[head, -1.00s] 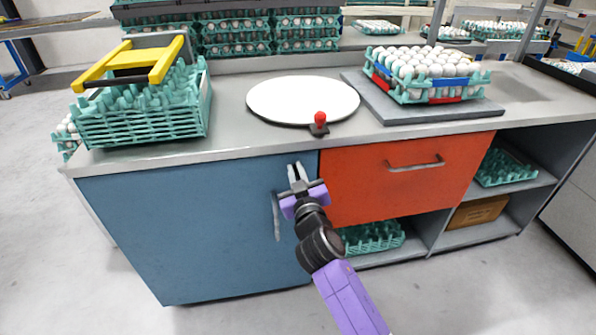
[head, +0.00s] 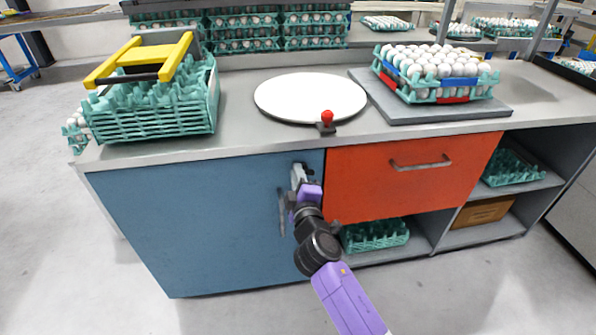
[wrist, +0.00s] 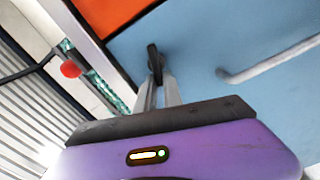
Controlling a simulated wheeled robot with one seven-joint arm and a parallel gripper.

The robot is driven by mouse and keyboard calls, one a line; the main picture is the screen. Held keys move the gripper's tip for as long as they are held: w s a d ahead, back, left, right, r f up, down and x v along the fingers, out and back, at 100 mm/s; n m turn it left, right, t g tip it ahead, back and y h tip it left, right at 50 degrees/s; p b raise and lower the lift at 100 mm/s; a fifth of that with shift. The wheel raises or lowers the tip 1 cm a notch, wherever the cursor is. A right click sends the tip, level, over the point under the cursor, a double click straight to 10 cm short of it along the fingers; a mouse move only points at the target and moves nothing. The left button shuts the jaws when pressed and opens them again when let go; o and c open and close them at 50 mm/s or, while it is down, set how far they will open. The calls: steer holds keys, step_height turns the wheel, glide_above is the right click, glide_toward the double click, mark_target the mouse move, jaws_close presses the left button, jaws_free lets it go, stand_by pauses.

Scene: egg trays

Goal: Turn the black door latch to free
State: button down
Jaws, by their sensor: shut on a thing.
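The black door latch (wrist: 154,62) is on the blue cabinet door (head: 200,220), near its upper right edge. In the wrist view it stands between the tips of my two fingers. My gripper (wrist: 157,82) is shut on the latch, and its fingers hide part of it. In the head view my gripper (head: 298,172) is at the door's top right corner, rolled so that its palm shows narrow. The latch is small and mostly hidden there.
A grey door handle (head: 282,212) is just below left of my gripper. The red drawer (head: 410,180) is to the right. Above is the worktop with a red-knobbed lever (head: 327,117), a white round plate (head: 310,97) and egg trays (head: 155,118). The floor in front is clear.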

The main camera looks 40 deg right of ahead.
steer(key=shift+f+n+p, duration=0.15)
steer(key=shift+f+n, duration=0.1)
steer(key=shift+n, duration=0.6)
steer(key=shift+f+n+p, duration=0.15)
steer(key=shift+f+n, duration=0.1)
steer(key=shift+n, duration=0.6)
steer(key=shift+d, duration=0.1)
steer(key=c, duration=1.5)
jaws_free()
steer(key=shift+s, duration=0.1)
steer(key=v, duration=0.7)
steer(key=shift+s+a, duration=0.25)
steer(key=shift+a, duration=0.05)
